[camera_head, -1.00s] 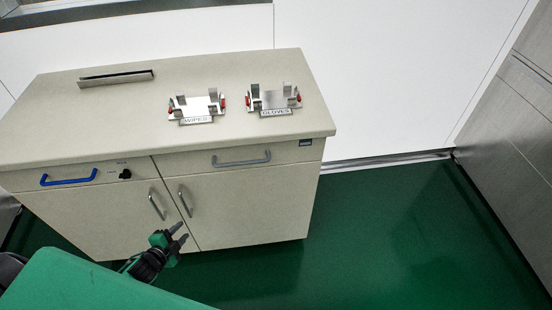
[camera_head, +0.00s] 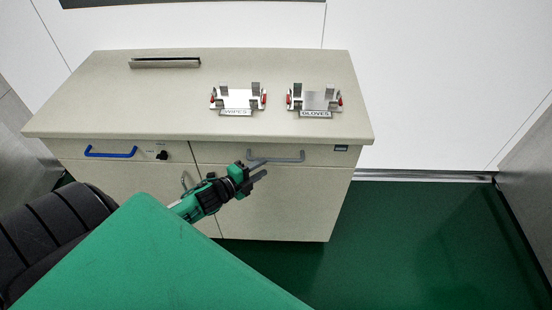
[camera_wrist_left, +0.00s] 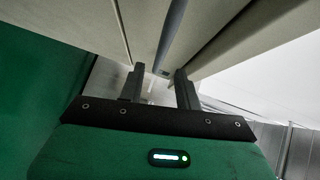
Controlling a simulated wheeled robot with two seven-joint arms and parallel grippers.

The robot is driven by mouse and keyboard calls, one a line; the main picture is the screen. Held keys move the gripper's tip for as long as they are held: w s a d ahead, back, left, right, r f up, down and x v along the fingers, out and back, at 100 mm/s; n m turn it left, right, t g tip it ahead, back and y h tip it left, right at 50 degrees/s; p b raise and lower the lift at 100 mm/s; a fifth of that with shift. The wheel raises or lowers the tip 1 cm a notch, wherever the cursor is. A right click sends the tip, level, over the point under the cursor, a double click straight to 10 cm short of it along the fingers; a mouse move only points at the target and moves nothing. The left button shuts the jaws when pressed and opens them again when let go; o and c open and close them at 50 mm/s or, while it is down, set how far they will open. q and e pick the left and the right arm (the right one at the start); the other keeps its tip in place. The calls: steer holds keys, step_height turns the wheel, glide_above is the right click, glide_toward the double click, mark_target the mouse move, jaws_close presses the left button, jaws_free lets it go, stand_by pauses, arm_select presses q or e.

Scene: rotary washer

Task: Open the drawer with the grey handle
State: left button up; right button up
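The grey handle (camera_head: 285,158) is a horizontal bar on the front of the right-hand drawer (camera_head: 325,154), which looks closed. My left gripper (camera_head: 258,168) is at the left end of this handle, in front of the cabinet. In the left wrist view my left gripper (camera_wrist_left: 159,74) has its two fingers apart. The grey handle (camera_wrist_left: 172,38) runs as a long bar in line with the gap between them. I cannot tell whether the fingers touch it. My right gripper is not in view.
A blue handle (camera_head: 110,154) and a black knob (camera_head: 162,155) are on the left drawer. Metal holders labelled WIPES (camera_head: 237,99) and GLOVES (camera_head: 315,99) stand on the cabinet top (camera_head: 180,110). Green floor (camera_head: 420,230) is free at the right.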

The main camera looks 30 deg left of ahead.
mark_target(276, 159)
arm_select(q)
steer(key=shift+p+x, duration=0.55)
steer(key=shift+x, duration=3.05)
steer(key=shift+f, duration=0.1)
jaws_close()
